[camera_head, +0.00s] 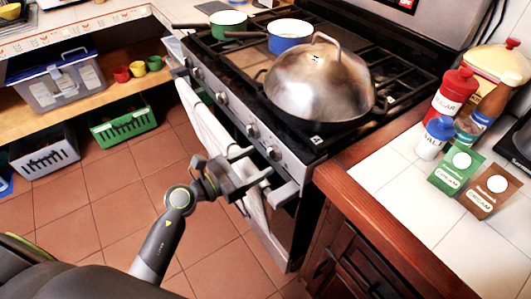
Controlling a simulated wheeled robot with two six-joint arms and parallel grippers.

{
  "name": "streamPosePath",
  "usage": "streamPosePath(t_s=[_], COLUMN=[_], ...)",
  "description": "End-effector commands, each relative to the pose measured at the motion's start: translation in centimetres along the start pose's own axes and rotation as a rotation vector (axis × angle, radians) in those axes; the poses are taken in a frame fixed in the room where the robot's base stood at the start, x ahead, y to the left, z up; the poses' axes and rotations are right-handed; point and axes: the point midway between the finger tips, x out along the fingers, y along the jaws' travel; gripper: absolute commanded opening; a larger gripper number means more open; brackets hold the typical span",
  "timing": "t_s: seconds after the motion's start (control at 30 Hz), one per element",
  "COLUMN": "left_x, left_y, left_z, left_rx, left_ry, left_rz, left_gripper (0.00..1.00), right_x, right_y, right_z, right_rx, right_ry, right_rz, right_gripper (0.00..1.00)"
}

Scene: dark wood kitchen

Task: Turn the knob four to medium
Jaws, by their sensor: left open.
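The stove (236,118) has a steel front panel with a row of round knobs. The knob nearest the wooden counter (273,153) is at the near end of the panel; which number it bears cannot be read. Another knob (252,130) sits just farther along. My left gripper (257,165) is open, its two fingers apart and pointing toward the near-end knob. Its fingertips are close to this knob; whether they touch it cannot be told. The knob's setting is too small to read. My right gripper is not in view.
A large domed lid (318,85) covers a pan on the near burners. A blue pot (289,38) and a green pot (228,22) stand behind. A towel (205,125) hangs on the oven front. Bottles and packets stand on the tiled counter (390,180) at right.

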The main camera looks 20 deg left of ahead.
Motion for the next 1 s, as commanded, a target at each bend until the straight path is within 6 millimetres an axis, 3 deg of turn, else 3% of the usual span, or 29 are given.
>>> streamPosePath(t_s=[0.2, 0.6, 0.93, 1.0], left_x=[2.9, 3.6, 3.6, 3.6], left_y=[0.0, 0.0, 0.0, 0.0], left_z=[0.0, 0.0, 0.0, 0.0], left_rx=[0.0, 0.001, 0.001, 0.0], left_ry=[0.0, 0.001, 0.001, 0.001], left_rz=[-0.001, -0.001, -0.001, -0.001], left_gripper=[0.64, 0.64, 0.22, 0.2], right_x=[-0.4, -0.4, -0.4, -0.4], right_y=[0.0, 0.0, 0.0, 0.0], right_z=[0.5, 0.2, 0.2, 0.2], right_rx=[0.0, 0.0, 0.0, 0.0], right_ry=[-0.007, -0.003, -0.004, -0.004], right_rz=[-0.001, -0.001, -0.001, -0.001], right_gripper=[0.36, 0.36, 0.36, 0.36])
